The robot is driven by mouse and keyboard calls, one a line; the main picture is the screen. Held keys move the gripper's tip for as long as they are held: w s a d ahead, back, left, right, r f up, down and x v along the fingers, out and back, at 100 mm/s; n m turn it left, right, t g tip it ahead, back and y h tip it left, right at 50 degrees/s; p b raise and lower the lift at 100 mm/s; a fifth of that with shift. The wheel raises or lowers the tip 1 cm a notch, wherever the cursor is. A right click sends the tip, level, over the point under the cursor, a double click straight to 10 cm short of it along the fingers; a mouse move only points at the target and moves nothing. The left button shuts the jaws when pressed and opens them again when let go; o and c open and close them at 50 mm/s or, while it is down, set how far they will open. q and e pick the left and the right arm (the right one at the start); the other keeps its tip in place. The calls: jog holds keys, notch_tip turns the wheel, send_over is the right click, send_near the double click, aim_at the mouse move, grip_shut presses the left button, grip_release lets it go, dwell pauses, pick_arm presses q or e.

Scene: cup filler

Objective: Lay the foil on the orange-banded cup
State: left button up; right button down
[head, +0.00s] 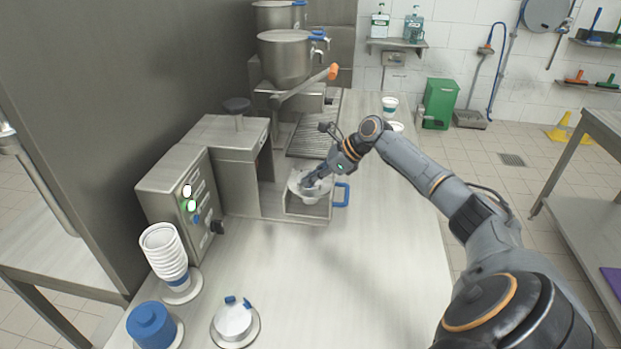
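No orange band shows on any cup, and I cannot make out a separate foil sheet. A silvery-white round piece with blue tabs (234,319) sits on a round base at the front. My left gripper is not in view.
The filling machine (234,150) has a blue handle (342,195) at its front right. A stack of white cups (163,250) and a blue round container (151,325) stand front left. Two cups stand at the back, one banded (390,105). The front-middle counter (340,270) is clear.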

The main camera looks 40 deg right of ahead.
dwell(0.5)
jog(key=c, duration=1.4)
grip_release()
jog(key=shift+c, duration=0.2)
jog(key=v, duration=1.2)
